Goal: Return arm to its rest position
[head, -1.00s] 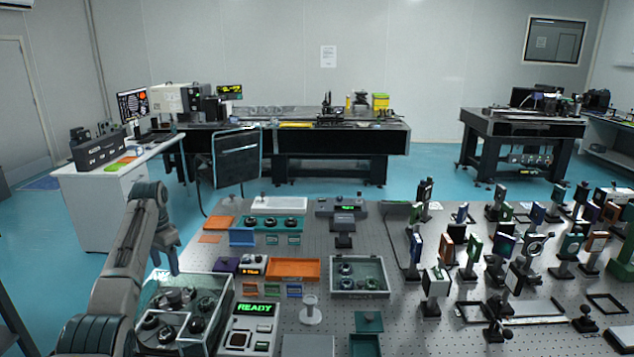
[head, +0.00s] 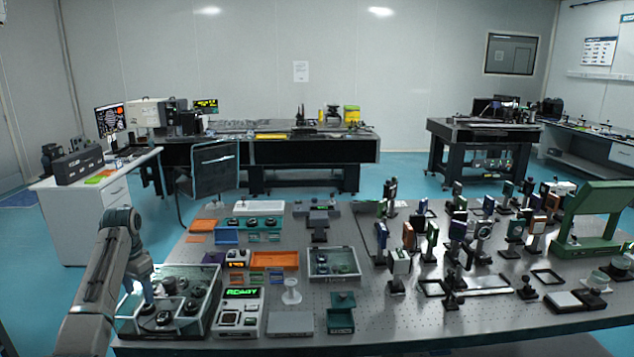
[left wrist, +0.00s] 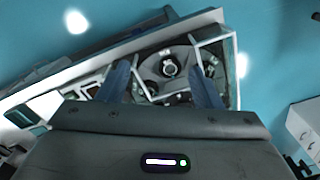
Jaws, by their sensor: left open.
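My left arm (head: 100,275) comes in from the left in the head view and bends down over the clear-walled box (head: 207,325) at the table's front left corner. The left gripper shows in the left wrist view, with its two fingers (left wrist: 163,88) spread apart and nothing between them. Beyond the fingertips is the clear-walled box with round black parts (left wrist: 168,68) inside. In the head view the gripper's tip is small and reaches near the box; I cannot tell whether it touches. My right arm is not in view.
A device with a green READY display (head: 240,293) stands just right of the box. An orange tray (head: 275,260) and a second clear box (head: 333,262) lie behind it. Several optic mounts (head: 400,265) crowd the table's right half. Blue floor (head: 150,215) is free left of the table.

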